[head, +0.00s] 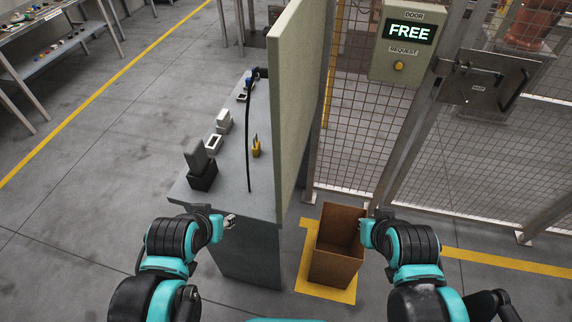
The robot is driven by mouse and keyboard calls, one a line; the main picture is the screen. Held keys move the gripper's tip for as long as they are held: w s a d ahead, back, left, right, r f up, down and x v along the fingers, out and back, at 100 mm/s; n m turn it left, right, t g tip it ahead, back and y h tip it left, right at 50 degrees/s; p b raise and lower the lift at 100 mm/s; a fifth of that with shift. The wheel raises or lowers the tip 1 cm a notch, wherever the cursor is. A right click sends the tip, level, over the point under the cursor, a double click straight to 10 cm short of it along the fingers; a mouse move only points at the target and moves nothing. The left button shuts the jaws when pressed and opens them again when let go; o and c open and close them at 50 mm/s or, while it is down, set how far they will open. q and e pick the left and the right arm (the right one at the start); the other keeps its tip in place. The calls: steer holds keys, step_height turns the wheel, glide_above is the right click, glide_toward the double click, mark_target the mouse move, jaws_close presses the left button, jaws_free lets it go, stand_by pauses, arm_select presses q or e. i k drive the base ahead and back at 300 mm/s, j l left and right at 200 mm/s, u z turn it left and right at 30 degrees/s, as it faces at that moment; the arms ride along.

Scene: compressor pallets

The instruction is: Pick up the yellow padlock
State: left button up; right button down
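The yellow padlock (256,149) stands on the grey bench top (232,185), close to the upright panel, with a dark shackle on top. My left gripper (230,222) is at the bench's near edge, short of the padlock and apart from it. It is small in the head view, and whether its fingers are open is unclear. My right gripper (362,230) is beside the brown bin, far from the padlock. Its fingers cannot be made out against the bin.
Dark and white blocks (203,170) stand left of the padlock. A black cable (248,140) runs between them and the padlock. A tall panel (297,100) closes the bench's right side. A brown open bin (337,262) and mesh fence (370,150) stand to the right.

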mark_target(256, 149)
steer(key=i+j+u, duration=0.1)
steer(key=i+j, duration=0.25)
steer(key=j, duration=0.15)
steer(key=k+j, duration=0.4)
steer(key=j, duration=0.55)
